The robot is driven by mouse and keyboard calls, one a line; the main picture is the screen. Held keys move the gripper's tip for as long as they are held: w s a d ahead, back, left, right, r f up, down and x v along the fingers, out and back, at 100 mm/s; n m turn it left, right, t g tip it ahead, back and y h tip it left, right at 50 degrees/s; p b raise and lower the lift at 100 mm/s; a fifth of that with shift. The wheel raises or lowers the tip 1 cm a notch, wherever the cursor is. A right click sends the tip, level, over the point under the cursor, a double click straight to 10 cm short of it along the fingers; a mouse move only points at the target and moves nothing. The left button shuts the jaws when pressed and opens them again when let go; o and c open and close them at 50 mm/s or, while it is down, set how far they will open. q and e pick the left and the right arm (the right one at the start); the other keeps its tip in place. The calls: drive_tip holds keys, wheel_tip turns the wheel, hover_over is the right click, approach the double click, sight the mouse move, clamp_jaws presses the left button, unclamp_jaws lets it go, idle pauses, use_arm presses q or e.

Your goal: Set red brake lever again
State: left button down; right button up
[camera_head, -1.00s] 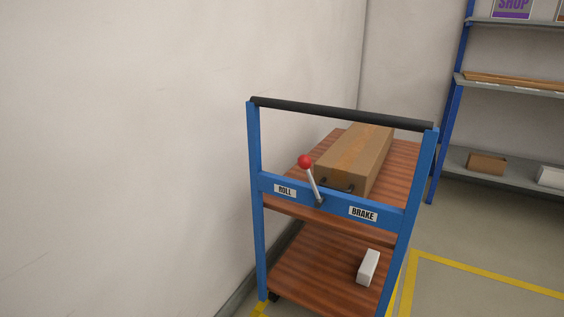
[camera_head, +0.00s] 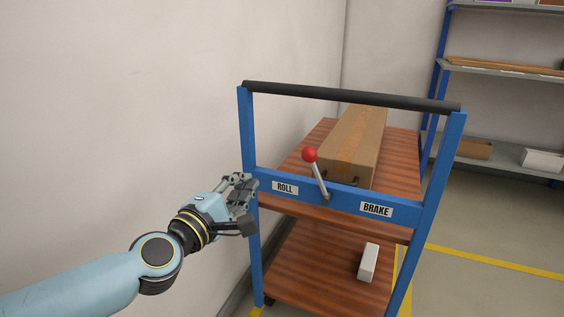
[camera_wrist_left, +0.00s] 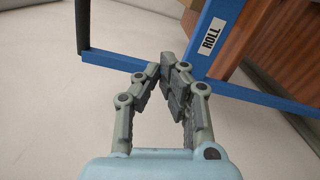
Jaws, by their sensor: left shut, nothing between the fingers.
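The brake lever (camera_head: 318,177) has a red ball knob (camera_head: 310,154) on a grey rod. It rises from the blue crossbar (camera_head: 345,194) of a cart and leans left, toward the ROLL label (camera_head: 285,187). The BRAKE label (camera_head: 376,209) is to the right of the lever's base. My left gripper (camera_head: 246,186) is at the cart's left post, left of the ROLL label and apart from the lever. In the left wrist view my left gripper (camera_wrist_left: 167,66) is shut and empty, with the ROLL label (camera_wrist_left: 212,36) beyond it. The right gripper is not in view.
A cardboard box (camera_head: 354,150) lies on the cart's upper wooden deck, behind the lever. A white box (camera_head: 368,262) is on the lower deck. A black handle bar (camera_head: 350,97) spans the top. A wall (camera_head: 120,110) is at left; shelving (camera_head: 505,70) stands at right.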

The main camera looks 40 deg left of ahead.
sight(317, 174)
use_arm(q)
drive_tip(key=w+d+r, duration=0.1)
drive_tip(key=w, duration=1)
drive_tip(key=shift+w+d+p, duration=0.25)
drive_tip(key=shift+d+p, duration=0.1)
drive_tip(key=shift+p, duration=0.1)
